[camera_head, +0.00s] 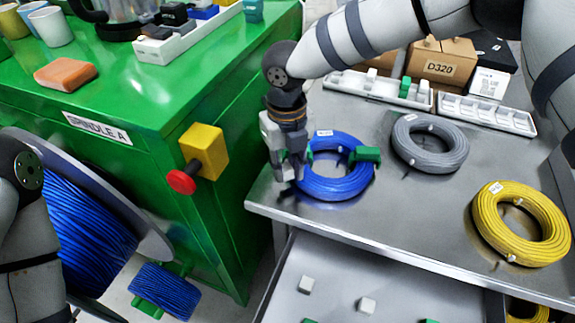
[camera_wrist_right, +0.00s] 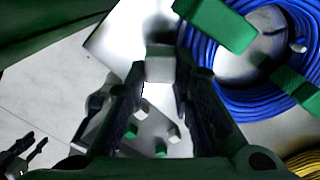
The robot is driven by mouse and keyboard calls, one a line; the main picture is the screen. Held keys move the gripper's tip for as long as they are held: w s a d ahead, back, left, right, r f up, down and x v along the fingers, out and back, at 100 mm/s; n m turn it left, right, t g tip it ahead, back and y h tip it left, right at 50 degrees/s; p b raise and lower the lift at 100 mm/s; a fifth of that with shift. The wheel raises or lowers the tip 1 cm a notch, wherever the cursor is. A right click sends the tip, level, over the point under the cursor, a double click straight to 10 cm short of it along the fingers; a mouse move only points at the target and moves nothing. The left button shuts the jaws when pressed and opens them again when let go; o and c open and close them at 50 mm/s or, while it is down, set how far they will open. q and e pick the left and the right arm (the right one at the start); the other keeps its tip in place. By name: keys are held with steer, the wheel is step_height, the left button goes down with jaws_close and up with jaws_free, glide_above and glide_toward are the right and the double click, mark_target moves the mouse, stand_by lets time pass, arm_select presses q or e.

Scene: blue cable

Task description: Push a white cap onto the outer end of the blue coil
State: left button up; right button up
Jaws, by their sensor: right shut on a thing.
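The blue coil (camera_head: 335,186) lies on the steel table near its left edge, with green clips (camera_head: 365,155) around it. In the right wrist view the coil (camera_wrist_right: 247,100) is at the upper right. My right gripper (camera_head: 287,172) points down at the coil's left side. It is shut on a small pale block, seemingly a white cap (camera_wrist_right: 160,65), between its fingertips. The coil's outer end is hidden or too small to make out. A dark forked shape at the lower left of the right wrist view may be my left gripper (camera_wrist_right: 36,146); its state is unclear.
An open drawer below the table holds loose white caps (camera_head: 306,285) and green pieces. A grey coil (camera_head: 430,158) and a yellow coil (camera_head: 484,219) lie to the right. White trays (camera_head: 487,115) stand behind. A green cabinet (camera_head: 100,165) with a red knob (camera_head: 181,182) stands left.

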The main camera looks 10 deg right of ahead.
mark_target(287, 170)
steer(key=shift+s+f, duration=0.2)
steer(key=shift+f, duration=0.15)
stand_by(0.4)
steer(key=o, duration=0.4)
steer(key=shift+o, duration=0.2)
steer(key=o, duration=0.7)
steer(key=shift+w+r, duration=0.1)
steer(key=shift+r, duration=0.05)
step_height(287, 170, up, 2)
steer(key=shift+w+r+p, duration=0.1)
steer(key=shift+r+p, duration=0.15)
steer(key=shift+p, duration=0.15)
steer(key=shift+r+p, duration=0.55)
steer(key=shift+r, duration=1.85)
arm_select(q)
steer(key=shift+w+r+t, duration=0.5)
steer(key=shift+w+r, duration=0.65)
steer(key=shift+w, duration=0.05)
